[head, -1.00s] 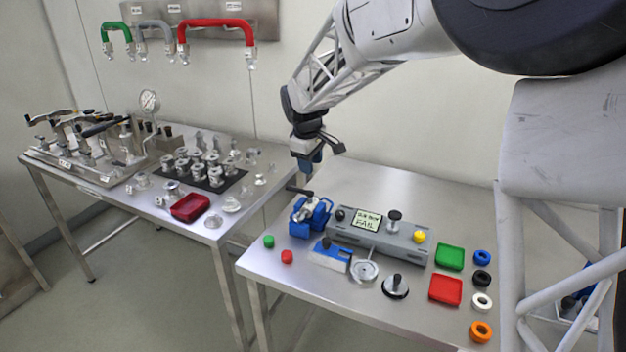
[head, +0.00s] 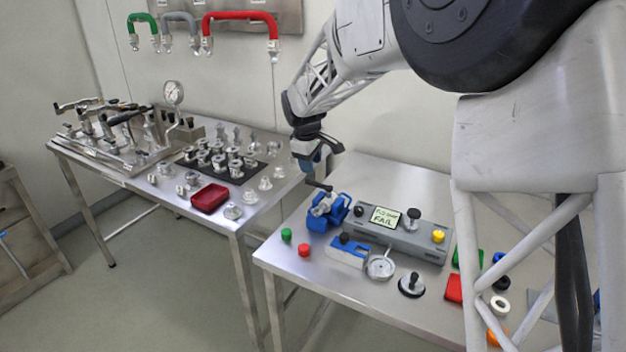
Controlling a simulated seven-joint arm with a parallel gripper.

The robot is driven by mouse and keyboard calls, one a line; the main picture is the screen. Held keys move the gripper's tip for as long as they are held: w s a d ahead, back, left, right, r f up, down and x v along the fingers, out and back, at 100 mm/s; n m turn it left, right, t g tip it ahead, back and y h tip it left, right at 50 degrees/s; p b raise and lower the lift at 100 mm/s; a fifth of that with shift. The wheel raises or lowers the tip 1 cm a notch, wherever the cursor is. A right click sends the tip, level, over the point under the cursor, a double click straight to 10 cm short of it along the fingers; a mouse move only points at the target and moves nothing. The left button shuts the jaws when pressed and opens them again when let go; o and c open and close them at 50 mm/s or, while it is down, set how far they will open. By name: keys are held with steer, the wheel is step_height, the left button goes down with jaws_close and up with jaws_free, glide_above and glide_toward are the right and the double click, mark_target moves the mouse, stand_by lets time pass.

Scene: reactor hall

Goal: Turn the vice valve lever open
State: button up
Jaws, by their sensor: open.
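The blue vice (head: 328,217) stands at the left back corner of the right-hand steel table. A metallic valve (head: 324,203) sits in it, partly hard to make out. Its dark lever (head: 317,184) sticks out at the top, pointing up and left in the picture. My gripper (head: 313,166) hangs just above the lever, pointing down, with its jaws open and empty. A small gap seems to show between fingertips and lever; contact cannot be told for sure.
Right of the vice is a grey test block with a "FAIL" display (head: 385,217). Green (head: 286,235) and red (head: 304,250) buttons lie in front. The left table (head: 247,211) holds many metal fittings and a red tray (head: 209,198). My arm hides part of the right table.

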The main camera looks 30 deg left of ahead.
mark_target(313, 183)
steer(key=shift+w+f, duration=0.2)
steer(key=shift+f, duration=0.9)
steer(key=shift+w+f, duration=0.25)
steer(key=shift+f, duration=0.9)
steer(key=shift+w+f, duration=0.2)
steer(key=shift+f, duration=0.9)
jaws_close()
